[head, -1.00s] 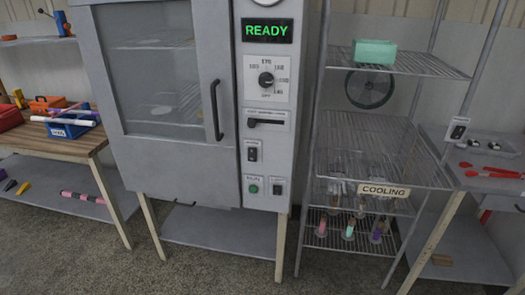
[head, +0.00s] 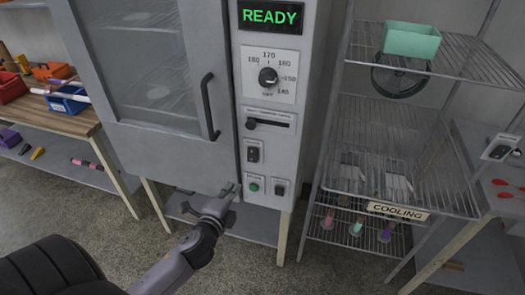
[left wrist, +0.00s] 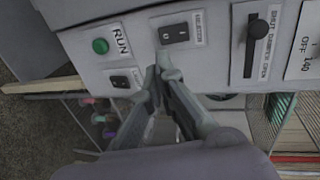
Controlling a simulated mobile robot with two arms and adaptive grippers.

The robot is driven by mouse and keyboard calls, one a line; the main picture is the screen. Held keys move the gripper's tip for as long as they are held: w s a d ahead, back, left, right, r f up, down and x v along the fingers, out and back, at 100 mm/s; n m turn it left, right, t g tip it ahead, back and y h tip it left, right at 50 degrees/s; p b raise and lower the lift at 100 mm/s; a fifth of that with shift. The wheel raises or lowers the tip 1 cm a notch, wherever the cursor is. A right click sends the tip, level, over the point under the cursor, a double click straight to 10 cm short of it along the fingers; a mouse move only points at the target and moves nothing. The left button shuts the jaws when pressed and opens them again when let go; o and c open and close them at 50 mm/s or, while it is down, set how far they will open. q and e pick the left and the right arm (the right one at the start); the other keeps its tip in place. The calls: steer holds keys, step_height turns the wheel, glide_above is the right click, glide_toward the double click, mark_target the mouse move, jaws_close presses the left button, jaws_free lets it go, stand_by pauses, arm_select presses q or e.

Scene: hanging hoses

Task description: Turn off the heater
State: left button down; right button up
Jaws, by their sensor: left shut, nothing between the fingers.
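The heater cabinet has a control panel (head: 270,125) with a lit green READY display (head: 268,17) and a dial (head: 268,77). A dark rocker switch (head: 253,151) sits below the damper slider (head: 268,122); it also shows in the left wrist view (left wrist: 175,33), its label hard to read. Below it are the green RUN button (head: 254,185) (left wrist: 100,46) and a second rocker switch (head: 280,188) (left wrist: 121,82). My left gripper (head: 232,190) is shut and empty, just left of and near the panel's lower part. In the left wrist view its fingertips (left wrist: 160,68) appear between the two switches. My right gripper is not in view.
The oven door handle (head: 209,105) stands out above my left gripper. A wire cooling rack (head: 400,130) with a green bin (head: 410,40) stands at right. A wooden bench (head: 75,122) with tools is at left. Another switch box (head: 501,148) sits on the right table.

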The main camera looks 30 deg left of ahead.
mark_target(251, 158)
arm_select(q)
steer(key=shift+w+d+r, duration=0.1)
steer(key=shift+r, duration=0.6)
steer(key=p+x, duration=0.2)
steer(key=x, duration=1.2)
steer(key=shift+d, duration=0.1)
steer(key=f+t+b, duration=0.1)
steer(key=b, duration=0.3)
steer(key=shift+w+b, duration=0.25)
steer(key=shift+b, duration=0.05)
steer(key=shift+r, duration=0.45)
